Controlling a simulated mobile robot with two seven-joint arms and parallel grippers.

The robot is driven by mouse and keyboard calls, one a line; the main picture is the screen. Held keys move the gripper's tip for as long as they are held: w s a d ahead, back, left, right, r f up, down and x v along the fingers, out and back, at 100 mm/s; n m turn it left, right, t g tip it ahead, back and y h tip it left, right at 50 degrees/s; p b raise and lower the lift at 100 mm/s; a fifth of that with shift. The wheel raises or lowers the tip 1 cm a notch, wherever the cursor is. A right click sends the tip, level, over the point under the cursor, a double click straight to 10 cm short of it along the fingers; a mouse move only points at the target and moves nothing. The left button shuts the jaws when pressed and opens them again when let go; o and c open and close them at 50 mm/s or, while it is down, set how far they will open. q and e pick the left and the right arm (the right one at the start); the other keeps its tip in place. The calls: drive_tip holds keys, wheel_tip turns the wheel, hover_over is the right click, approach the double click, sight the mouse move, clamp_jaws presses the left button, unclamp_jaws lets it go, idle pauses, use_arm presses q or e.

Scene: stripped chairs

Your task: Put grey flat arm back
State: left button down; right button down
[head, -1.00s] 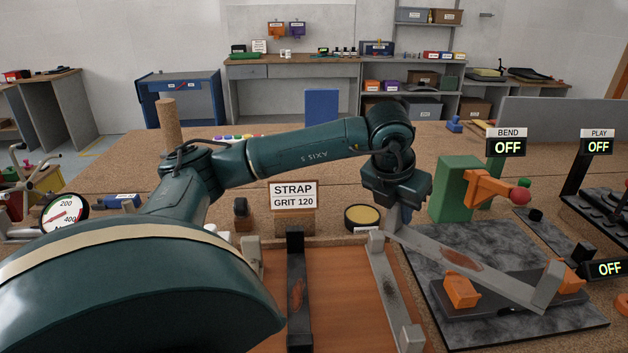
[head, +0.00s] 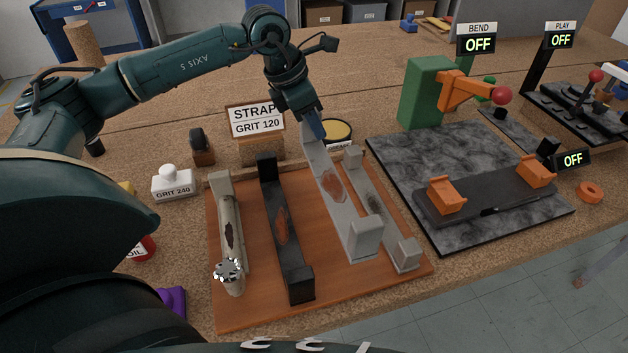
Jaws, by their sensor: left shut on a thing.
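The grey flat arm (head: 325,172), with a brown rust patch and an upturned block at its near end, is gripped at its far end by my left gripper (head: 313,128). It is over the orange-brown board (head: 309,296), between the black arm (head: 274,210) and another grey arm (head: 372,196) with a dark stain. I cannot tell whether it touches the board. A cream round arm (head: 231,225) lies at the board's left. My right gripper is not in view.
A dark fixture with orange clamps (head: 447,196) sits empty on the grey marble slab (head: 400,158) at right. A STRAP GRIT 120 sign (head: 256,121) and a yellow-topped tin (head: 338,131) stand behind the board. A GRIT 240 block (head: 174,186) is at left.

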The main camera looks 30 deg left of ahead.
sight(313, 152)
use_arm(q)
drive_tip(key=shift+f, duration=3.9)
drive_tip(key=shift+f, duration=0.2)
drive_tip(key=c, duration=1.3)
unclamp_jaws()
drive_tip(key=shift+c, duration=0.2)
drive_tip(key=shift+o, duration=0.3)
drive_tip(key=shift+a+r, duration=0.1)
drive_tip(key=shift+r, duration=0.3)
drive_tip(key=v, duration=1.1)
drive_tip(key=shift+s+r, duration=0.2)
drive_tip(key=shift+r, duration=0.05)
